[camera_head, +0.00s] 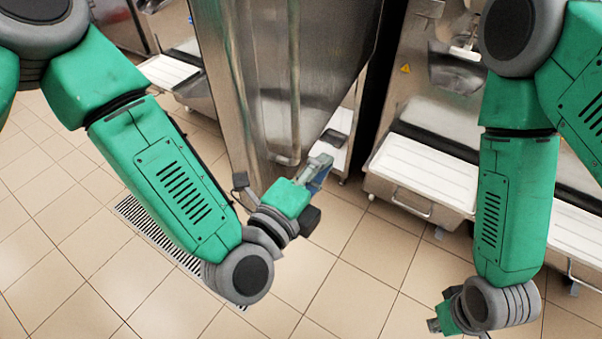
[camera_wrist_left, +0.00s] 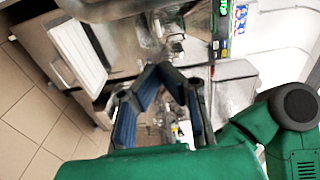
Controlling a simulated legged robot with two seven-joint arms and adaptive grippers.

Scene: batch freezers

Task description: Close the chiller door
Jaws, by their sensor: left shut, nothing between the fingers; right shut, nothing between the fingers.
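A tall stainless-steel panel with a long vertical bar handle, which looks like the chiller door (camera_head: 250,70), stands at the top centre of the head view. Its lower edge runs diagonally above the floor; how far it stands open I cannot tell. My left gripper (camera_head: 322,163) is shut and empty in front of the panel's lower right part, close to the lower end of the handle. Whether it touches the panel is unclear. In the left wrist view its blue-padded fingers (camera_wrist_left: 158,70) meet at the tips. My right gripper (camera_head: 435,325) is shut and empty, low at the bottom right.
A steel machine with a white tray (camera_head: 425,175) stands right of the panel, beyond a dark gap. Another white tray (camera_head: 168,70) is at the upper left. A floor drain grate (camera_head: 150,228) lies in the tiles. The tiled floor (camera_head: 350,270) between my arms is clear.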

